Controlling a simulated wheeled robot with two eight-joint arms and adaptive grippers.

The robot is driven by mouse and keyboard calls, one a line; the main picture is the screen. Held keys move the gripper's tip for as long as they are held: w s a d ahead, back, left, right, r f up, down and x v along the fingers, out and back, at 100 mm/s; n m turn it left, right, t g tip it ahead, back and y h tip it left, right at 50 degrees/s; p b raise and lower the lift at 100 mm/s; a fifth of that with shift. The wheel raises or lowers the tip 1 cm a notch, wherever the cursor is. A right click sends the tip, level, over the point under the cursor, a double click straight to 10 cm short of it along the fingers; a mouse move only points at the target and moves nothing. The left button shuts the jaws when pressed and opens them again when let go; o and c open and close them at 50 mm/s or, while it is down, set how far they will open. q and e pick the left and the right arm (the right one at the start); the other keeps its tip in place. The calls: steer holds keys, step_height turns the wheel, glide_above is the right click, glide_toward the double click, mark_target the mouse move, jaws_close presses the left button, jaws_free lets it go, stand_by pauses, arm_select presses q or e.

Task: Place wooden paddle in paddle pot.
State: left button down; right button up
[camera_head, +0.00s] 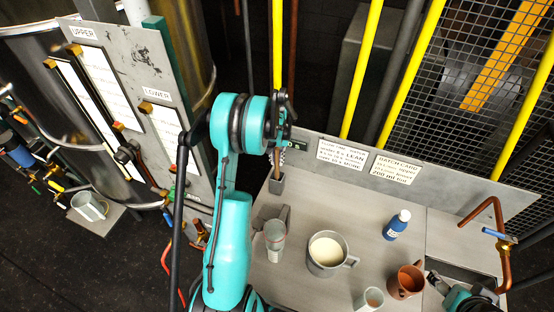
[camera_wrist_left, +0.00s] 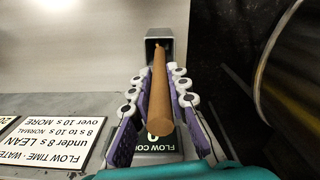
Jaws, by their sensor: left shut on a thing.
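The wooden paddle (camera_wrist_left: 160,88) is a round brown stick, held between the purple-padded fingers of my left gripper (camera_wrist_left: 156,100). In the head view the left gripper (camera_head: 284,128) is above the paddle pot, and the paddle (camera_head: 277,163) hangs roughly upright below it. The paddle pot (camera_head: 277,185) is a small grey square holder at the back left of the table; it also shows in the wrist view (camera_wrist_left: 152,36). The paddle's far end reaches the pot's mouth and seems to be inside it; the depth is hidden. My right gripper (camera_head: 438,284) is at the lower right, its fingers unclear.
On the table (camera_head: 300,205) stand a clear beaker (camera_head: 274,236), a grey jug of pale liquid (camera_head: 326,252), a blue bottle (camera_head: 397,225), a brown mug (camera_head: 405,281) and a small cup (camera_head: 371,299). A grey back panel (camera_head: 440,187) with signs rises behind the pot.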

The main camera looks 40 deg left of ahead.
arm_select(q)
steer(key=shift+f, duration=0.1)
steer(key=c, duration=1.5)
jaws_free()
steer(key=shift+o, duration=0.2)
